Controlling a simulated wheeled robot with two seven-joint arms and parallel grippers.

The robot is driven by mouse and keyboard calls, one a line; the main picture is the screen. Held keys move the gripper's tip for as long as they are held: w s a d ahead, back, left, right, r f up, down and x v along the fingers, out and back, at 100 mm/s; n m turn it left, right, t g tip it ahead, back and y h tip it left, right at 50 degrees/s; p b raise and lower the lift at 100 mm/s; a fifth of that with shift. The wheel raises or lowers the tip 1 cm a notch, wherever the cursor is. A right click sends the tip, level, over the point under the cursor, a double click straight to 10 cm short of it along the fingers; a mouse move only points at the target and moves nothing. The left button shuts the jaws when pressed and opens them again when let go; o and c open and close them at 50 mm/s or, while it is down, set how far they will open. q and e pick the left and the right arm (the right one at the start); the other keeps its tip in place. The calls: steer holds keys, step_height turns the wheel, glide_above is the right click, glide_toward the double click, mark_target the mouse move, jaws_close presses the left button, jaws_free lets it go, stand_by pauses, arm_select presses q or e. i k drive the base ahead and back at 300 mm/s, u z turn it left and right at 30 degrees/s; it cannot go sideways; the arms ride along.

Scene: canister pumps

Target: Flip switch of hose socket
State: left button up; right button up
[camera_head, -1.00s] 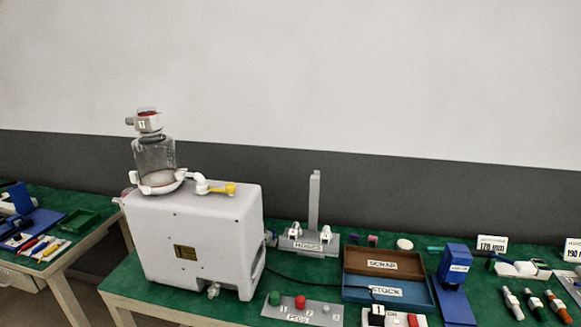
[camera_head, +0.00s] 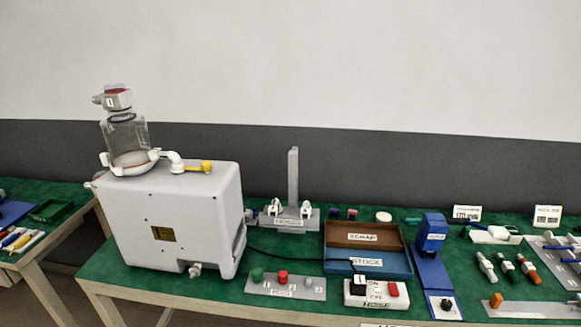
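A white socket box labelled HOSE (camera_head: 376,295) sits near the table's front edge, right of centre. A red rocker switch (camera_head: 394,289) is on its right side. A black plug marked 1 (camera_head: 359,286) is at its left end, with a dark cable running from it toward the pump. The small ON/OFF print beside the switch is hard to read, and I cannot tell the switch's position. The white canister pump (camera_head: 170,222) stands at the left of the table with a clear jar (camera_head: 126,138) on top. Neither of my grippers is in view.
A brown and blue tray (camera_head: 367,262) labelled SCRAP and STOCK lies behind the socket. Several coloured tools (camera_head: 507,268) lie further right.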

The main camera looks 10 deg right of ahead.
mark_target(393, 288)
steer(key=z, duration=0.5)
steer(key=k, duration=1)
steer(key=u, duration=0.5)
steer(key=i, duration=1.6)
steer(key=z, duration=0.7)
